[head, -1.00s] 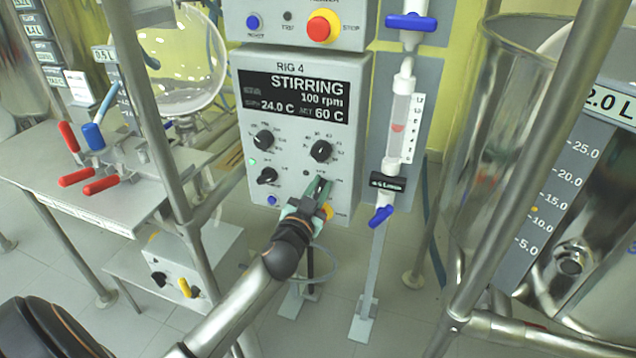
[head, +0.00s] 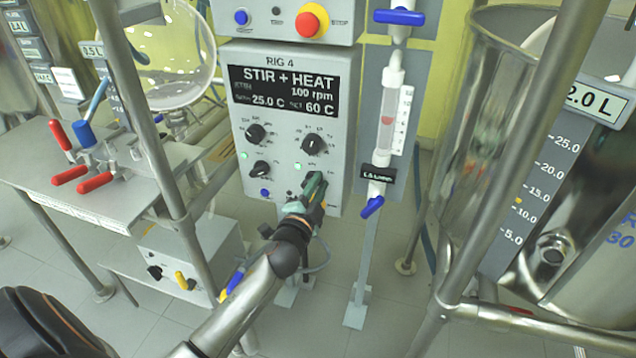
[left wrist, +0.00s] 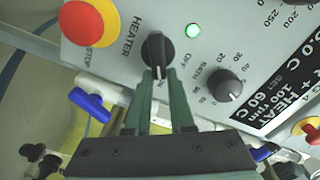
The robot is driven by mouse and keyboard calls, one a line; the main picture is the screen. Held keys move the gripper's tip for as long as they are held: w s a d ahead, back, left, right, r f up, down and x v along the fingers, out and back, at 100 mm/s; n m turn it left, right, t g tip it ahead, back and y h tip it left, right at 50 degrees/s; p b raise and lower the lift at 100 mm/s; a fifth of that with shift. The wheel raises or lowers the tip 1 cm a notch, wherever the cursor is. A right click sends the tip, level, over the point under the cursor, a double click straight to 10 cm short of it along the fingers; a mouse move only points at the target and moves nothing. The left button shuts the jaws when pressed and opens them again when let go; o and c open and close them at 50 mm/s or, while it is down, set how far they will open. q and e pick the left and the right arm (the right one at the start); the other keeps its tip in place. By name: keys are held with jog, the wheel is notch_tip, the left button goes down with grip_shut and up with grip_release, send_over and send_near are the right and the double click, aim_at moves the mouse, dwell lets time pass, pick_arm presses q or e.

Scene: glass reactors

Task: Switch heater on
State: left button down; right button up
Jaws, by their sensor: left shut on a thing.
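The RIG 4 control box (head: 352,105) stands at the centre of the head view. Its display (head: 283,92) reads STIR + HEAT, 100 rpm, 25.0 C, set 60 C. My left gripper (head: 314,188) is at the lower right of the panel and hides the heater knob there. In the left wrist view, my left gripper (left wrist: 159,84) is shut on the black heater knob (left wrist: 157,50), under the HEATER label. The white mark on the knob points towards ON. The heater lamp (left wrist: 192,31) glows green; it also shows in the head view (head: 298,167). My right gripper is not in view.
A red and yellow stop button (left wrist: 90,25) sits close beside the heater knob. A column with blue valves (head: 372,206) hangs right of the box. Steel frame posts (head: 150,130) stand left and right. A bench with red-handled clamps (head: 70,176) is at left.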

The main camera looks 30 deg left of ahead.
pick_arm(q)
jog(key=shift+s+a+f, duration=0.1)
jog(key=shift+a+f, duration=0.25)
jog(key=shift+f, duration=0.05)
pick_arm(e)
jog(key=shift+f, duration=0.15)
pick_arm(q)
jog(key=c, duration=0.8)
grip_release()
jog(key=shift+r, duration=0.1)
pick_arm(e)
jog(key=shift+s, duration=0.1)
pick_arm(q)
jog(key=shift+d, duration=0.1)
jog(key=shift+s, duration=0.1)
jog(key=v, duration=1.2)
jog(key=shift+s+d+r, duration=0.1)
jog(key=shift+s, duration=0.05)
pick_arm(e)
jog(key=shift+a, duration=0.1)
